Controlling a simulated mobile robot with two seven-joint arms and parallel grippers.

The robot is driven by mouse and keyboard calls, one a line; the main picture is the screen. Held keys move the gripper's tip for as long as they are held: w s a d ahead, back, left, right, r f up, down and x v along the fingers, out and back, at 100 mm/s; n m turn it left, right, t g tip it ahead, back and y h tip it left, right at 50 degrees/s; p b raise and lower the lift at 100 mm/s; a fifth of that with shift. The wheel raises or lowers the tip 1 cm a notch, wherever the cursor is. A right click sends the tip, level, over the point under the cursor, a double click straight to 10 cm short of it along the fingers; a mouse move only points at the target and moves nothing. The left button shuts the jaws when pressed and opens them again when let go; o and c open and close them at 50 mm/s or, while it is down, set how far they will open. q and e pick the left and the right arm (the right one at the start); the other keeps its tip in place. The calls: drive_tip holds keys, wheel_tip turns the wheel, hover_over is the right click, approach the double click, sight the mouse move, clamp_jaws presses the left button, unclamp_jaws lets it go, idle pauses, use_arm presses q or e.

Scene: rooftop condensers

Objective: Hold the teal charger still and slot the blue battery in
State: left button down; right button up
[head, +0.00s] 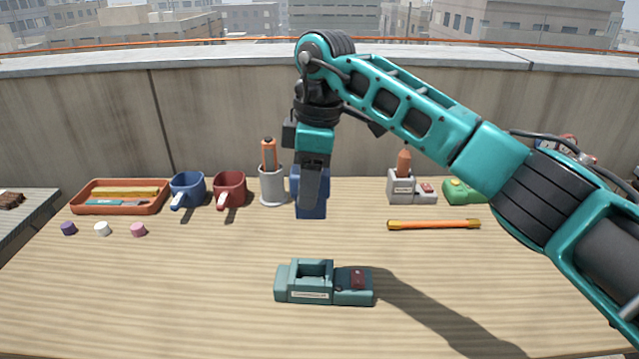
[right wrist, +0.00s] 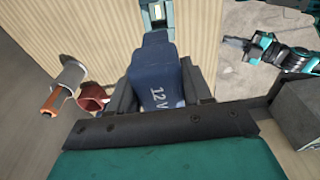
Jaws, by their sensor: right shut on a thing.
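The teal charger (head: 324,283) sits on the front middle of the wooden table, with an open slot in its left half and a red panel on its right half. Nothing holds it. My right gripper (head: 311,190) is shut on the blue battery (head: 321,207) and holds it upright in the air, above and behind the charger. In the right wrist view the battery (right wrist: 160,82), marked "12 V", is between the jaws, and part of the charger (right wrist: 160,15) shows beyond it.
An orange tray (head: 120,208), a blue mug (head: 188,190), a red mug (head: 229,190) and a grey holder (head: 272,187) stand along the back left. Table around the teal charger is clear.

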drive_tip(key=shift+a+f+m, duration=0.1)
drive_tip(key=shift+f+m, duration=0.2)
wheel_tip(320, 180, down, 10)
drive_tip(key=shift+f, duration=0.15)
idle(0.3)
drive_tip(key=shift+r, duration=6.05)
use_arm(q)
drive_tip(key=c, duration=1.8)
unclamp_jaws()
